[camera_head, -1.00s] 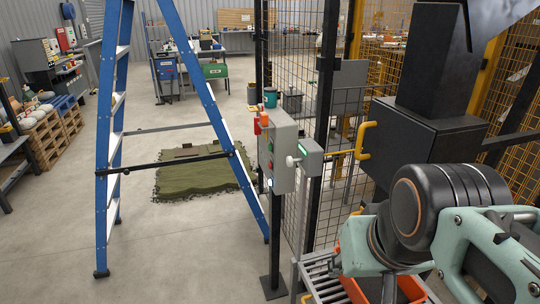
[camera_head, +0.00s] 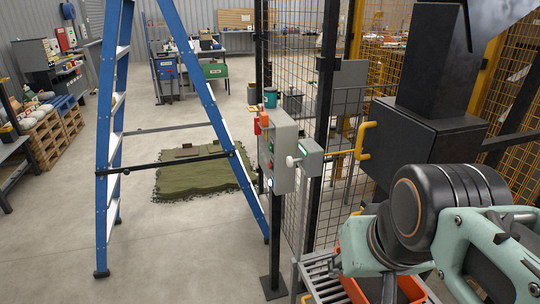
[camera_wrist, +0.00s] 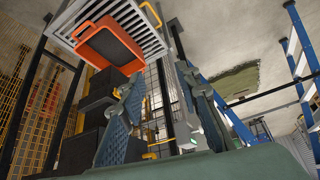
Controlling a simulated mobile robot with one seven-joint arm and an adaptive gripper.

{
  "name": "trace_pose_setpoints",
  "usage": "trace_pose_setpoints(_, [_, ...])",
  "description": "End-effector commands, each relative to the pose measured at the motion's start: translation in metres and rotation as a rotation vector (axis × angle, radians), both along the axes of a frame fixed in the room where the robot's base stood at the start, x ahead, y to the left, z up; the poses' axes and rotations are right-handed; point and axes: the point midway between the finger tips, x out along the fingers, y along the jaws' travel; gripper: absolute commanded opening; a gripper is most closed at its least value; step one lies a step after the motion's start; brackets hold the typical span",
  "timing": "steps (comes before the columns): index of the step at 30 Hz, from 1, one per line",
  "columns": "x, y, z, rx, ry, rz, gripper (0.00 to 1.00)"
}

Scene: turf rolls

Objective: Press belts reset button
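A grey control box (camera_head: 283,150) stands on a black post at the centre of the head view. Its face carries several small buttons, among them a green one (camera_head: 270,146), a red one (camera_head: 270,165) and a pale lit one (camera_head: 270,183). An orange-red knob (camera_head: 264,118) is at the top. Their labels are too small to read, so I cannot tell which is the belts reset button. A smaller box (camera_head: 308,158) with a pale round knob is on its right side. My gripper (camera_wrist: 163,80) shows two separated blue-grey fingers with nothing between them; its tips are out of the head view.
A blue stepladder (camera_head: 115,130) stands left of the control box. A mesh fence (camera_head: 295,70) is behind it. A metal rack (camera_head: 318,272) with an orange tray (camera_head: 358,288) is below my arm; the tray also shows in the wrist view (camera_wrist: 108,48). Turf (camera_head: 200,178) lies on the floor.

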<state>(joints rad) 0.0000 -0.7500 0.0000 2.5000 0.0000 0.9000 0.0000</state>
Motion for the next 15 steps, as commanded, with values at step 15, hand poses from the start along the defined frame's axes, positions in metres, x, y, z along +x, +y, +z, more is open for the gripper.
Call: trace_pose_setpoints(15, [0.0, 0.0, 0.0, 0.0, 0.0, 0.0, 0.0])
